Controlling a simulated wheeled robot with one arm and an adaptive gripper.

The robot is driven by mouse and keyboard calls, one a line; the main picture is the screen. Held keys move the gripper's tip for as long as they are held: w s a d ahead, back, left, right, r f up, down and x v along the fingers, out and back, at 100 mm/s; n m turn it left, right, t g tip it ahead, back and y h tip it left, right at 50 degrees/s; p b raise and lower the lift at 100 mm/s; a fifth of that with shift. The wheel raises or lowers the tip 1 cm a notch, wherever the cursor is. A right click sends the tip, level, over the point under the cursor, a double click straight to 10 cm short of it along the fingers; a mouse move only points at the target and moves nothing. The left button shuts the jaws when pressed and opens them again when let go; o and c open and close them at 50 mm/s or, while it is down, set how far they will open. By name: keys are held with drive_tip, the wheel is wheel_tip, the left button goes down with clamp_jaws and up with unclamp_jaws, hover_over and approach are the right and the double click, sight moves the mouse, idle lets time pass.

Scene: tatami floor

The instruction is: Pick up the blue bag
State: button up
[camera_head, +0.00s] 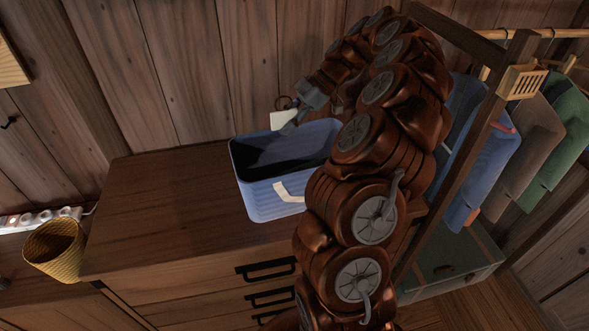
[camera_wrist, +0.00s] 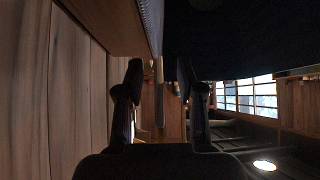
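A blue open-topped bag (camera_head: 268,195), shaped like a bin with ribbed sides and a dark inside, stands on the wooden cabinet. A white handle strap (camera_head: 290,192) shows on its near side and a white piece (camera_head: 284,118) at its far rim. My gripper (camera_head: 292,122) is at the far rim, partly hidden by my arm. In the wrist view my gripper (camera_wrist: 159,80) has its fingers apart. A thin pale strip (camera_wrist: 159,92) appears between them; I cannot tell whether they touch it. A bluish wall (camera_wrist: 152,22) shows above.
The wooden cabinet (camera_head: 150,205) has clear top space left of the bag. A woven basket (camera_head: 55,248) and a white power strip (camera_head: 40,218) are at left. Clothes in blue (camera_head: 480,140), brown (camera_head: 528,155) and green (camera_head: 565,140) hang from a rack (camera_head: 490,125) at right.

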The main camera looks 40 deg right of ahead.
drive_tip(key=shift+x, duration=0.9)
drive_tip(key=shift+c, duration=0.4)
clamp_jaws()
